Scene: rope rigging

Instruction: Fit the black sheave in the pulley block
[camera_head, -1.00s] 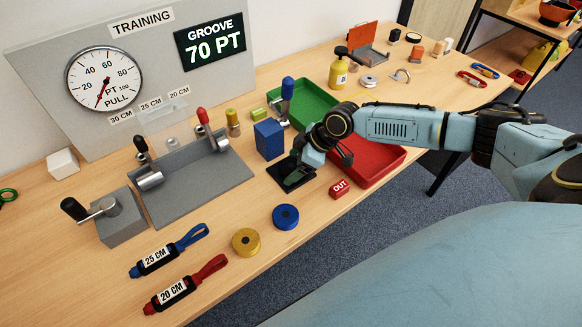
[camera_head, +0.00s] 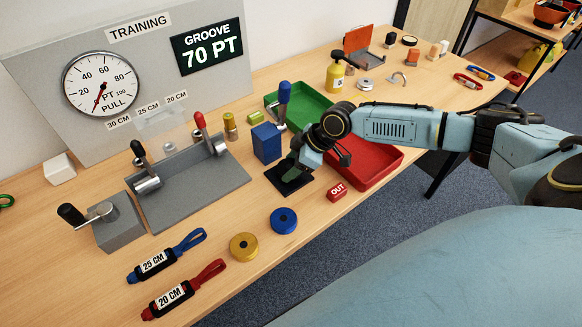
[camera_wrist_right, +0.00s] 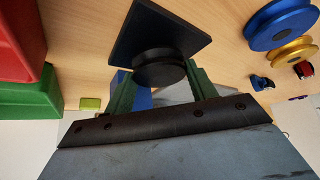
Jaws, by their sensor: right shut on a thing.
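My right gripper (camera_head: 293,173) is low over a black square pad (camera_head: 303,185) in the head view. In the right wrist view its green fingers (camera_wrist_right: 160,88) are shut on the black sheave (camera_wrist_right: 158,68), a dark disc between them. The sheave is in front of the pad (camera_wrist_right: 150,30); I cannot tell whether they touch. A blue upright block (camera_head: 267,142) stands just behind the pad, with a blue-handled lever (camera_head: 284,93) beside it. I cannot tell for sure which part is the pulley block. My left gripper is not in view.
A blue sheave (camera_head: 283,220) and a gold sheave (camera_head: 243,246) lie at the front. A red tray (camera_head: 385,165) and a green tray (camera_head: 318,100) lie to the right and behind. A grey fixture (camera_head: 205,190) with levers stands left. A red OUT tag (camera_head: 337,191) is near the table edge.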

